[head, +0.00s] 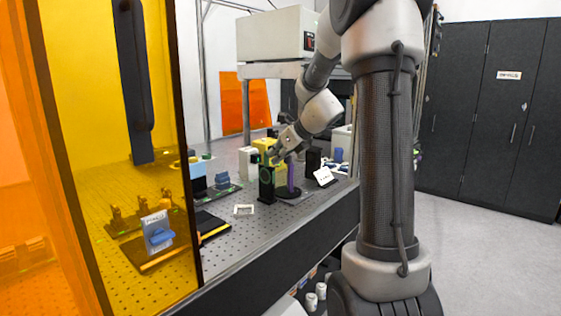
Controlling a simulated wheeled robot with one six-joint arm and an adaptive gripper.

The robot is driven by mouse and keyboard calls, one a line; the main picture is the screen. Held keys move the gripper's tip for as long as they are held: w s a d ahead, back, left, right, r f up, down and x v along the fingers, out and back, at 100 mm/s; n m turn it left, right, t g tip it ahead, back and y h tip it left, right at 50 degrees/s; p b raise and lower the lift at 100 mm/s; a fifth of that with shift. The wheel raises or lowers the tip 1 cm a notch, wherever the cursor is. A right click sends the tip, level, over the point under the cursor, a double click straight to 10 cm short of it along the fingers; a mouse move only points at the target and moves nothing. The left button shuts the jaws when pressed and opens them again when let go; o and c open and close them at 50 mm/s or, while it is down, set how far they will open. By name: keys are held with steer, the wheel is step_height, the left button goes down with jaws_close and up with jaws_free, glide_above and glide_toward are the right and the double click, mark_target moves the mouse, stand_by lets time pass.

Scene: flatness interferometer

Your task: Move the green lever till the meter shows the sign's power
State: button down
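The green lever (266,158) shows as a small green piece at the top of a dark upright mount (266,186) on the optical table. My gripper (275,154) is at the lever, reaching down from the upper right. It is too small in the head view to tell whether its fingers are open or shut, or whether they touch the lever. A small tilted white sign (323,176) stands to the right of the mount; its writing is not readable. No meter reading can be made out.
A purple post (291,174) on a dark round base stands just right of the mount. A white bracket (244,210) lies in front on the perforated table (225,255). An orange-yellow transparent panel (85,110) covers the left side. Dark cabinets (480,120) stand at right.

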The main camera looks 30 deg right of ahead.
steer(key=shift+w+a+r, duration=0.25)
steer(key=shift+w, duration=0.45)
steer(key=shift+w+a+r, duration=0.2)
steer(key=shift+w, duration=0.45)
steer(key=shift+r, duration=0.15)
